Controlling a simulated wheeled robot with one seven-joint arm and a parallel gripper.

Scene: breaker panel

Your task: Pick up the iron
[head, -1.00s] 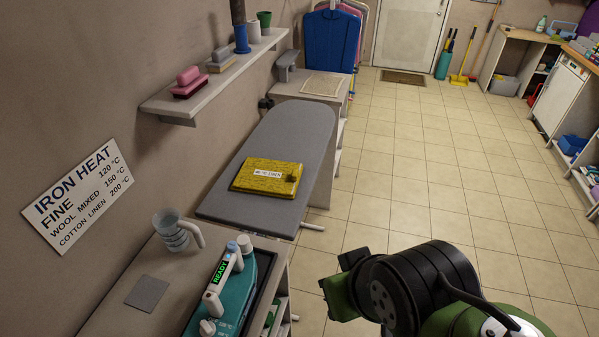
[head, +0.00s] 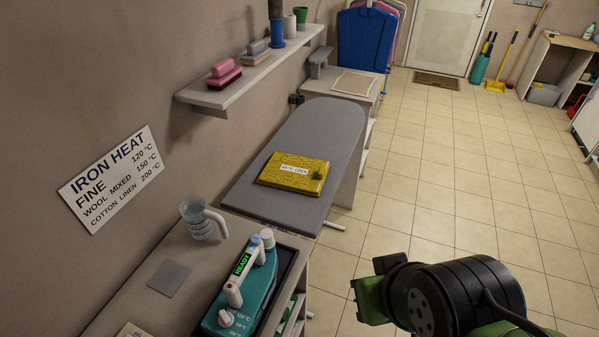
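The iron (head: 242,291) is teal with a white handle and a green display reading READY. It stands on a dark tray (head: 287,284) on the counter in the lower middle of the head view. A dial with temperature marks shows at its near end. My arm shows at the lower right, over the floor and apart from the iron. Its green and black end part is in view, but I cannot make out the gripper's fingertips.
An ironing board (head: 327,135) with a folded yellow cloth (head: 292,173) lies beyond the counter (head: 150,301). A clear measuring jug (head: 197,221) and a grey square pad (head: 169,278) are left of the iron. A wall shelf (head: 240,82) overhangs on the left. The tiled floor (head: 440,170) at right is clear.

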